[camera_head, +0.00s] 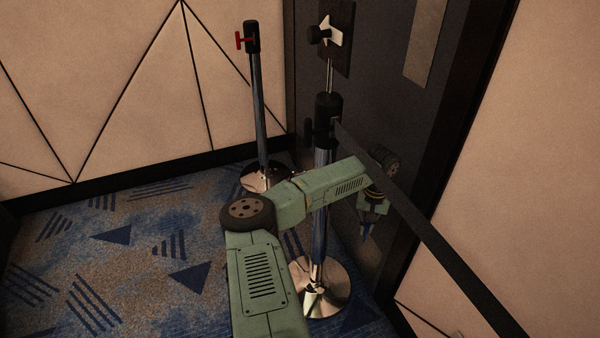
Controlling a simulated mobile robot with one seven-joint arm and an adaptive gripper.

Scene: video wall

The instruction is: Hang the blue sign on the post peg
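A chrome post (258,110) stands at the back on a round base, with a red T-shaped peg (243,40) on the left of its black top. A nearer chrome post (320,225) has a black head with a dark fitting on its left side. My green arm reaches past this nearer post, crossing it below its head. My gripper (367,232) hangs at the arm's end, right of the nearer post, pointing down and well away from the red peg. Its fingers are small and dark, and I cannot tell whether they hold anything. I cannot make out a blue sign.
A black belt (440,245) runs from the nearer post's head to the lower right, passing in front of my wrist. A dark door with a handle (325,33) stands behind the posts. Padded beige walls flank it. The patterned carpet (120,270) at left is clear.

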